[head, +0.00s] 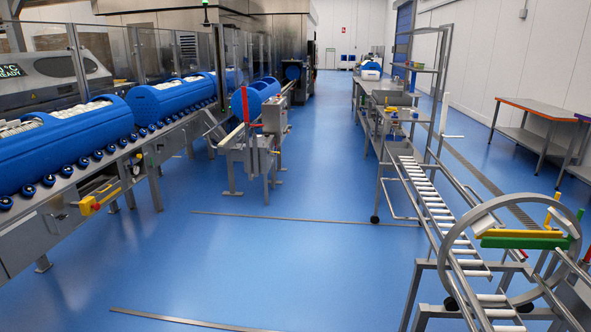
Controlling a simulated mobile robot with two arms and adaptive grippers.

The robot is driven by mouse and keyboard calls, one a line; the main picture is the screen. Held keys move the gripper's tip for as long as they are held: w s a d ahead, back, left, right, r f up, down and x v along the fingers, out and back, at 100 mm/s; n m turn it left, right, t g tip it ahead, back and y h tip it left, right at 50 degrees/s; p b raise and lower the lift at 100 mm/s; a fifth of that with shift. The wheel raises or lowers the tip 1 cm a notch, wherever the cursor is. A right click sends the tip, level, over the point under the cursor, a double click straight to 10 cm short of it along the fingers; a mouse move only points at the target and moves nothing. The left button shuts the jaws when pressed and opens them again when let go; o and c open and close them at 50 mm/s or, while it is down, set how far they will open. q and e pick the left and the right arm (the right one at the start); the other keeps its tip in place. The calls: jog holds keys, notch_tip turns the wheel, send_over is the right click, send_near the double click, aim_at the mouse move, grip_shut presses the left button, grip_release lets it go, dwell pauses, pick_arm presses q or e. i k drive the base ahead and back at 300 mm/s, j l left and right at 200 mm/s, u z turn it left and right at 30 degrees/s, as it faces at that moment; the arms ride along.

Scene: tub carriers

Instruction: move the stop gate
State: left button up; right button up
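I cannot tell for sure which part is the stop gate. A grey metal stand (250,152) in the middle left carries an upright lever with a red top (245,104). A yellow part with a red end (90,206) sits on the side of the left conveyor. Blue tub carriers (62,148) lie in a row on that conveyor, and another blue carrier (256,98) is behind the red-topped lever. Neither of my grippers is in view.
The left roller conveyor (130,150) runs into the distance. A sloping roller track (432,205) with a large metal ring (452,250) stands at the right. Tables (540,108) line the right wall. The blue floor between is open, with narrow metal strips (300,218) across it.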

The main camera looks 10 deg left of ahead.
aim_at(244, 94)
jog(key=i+j+u, duration=0.1)
jog(key=i+u, duration=0.35)
jog(key=i, duration=1.6)
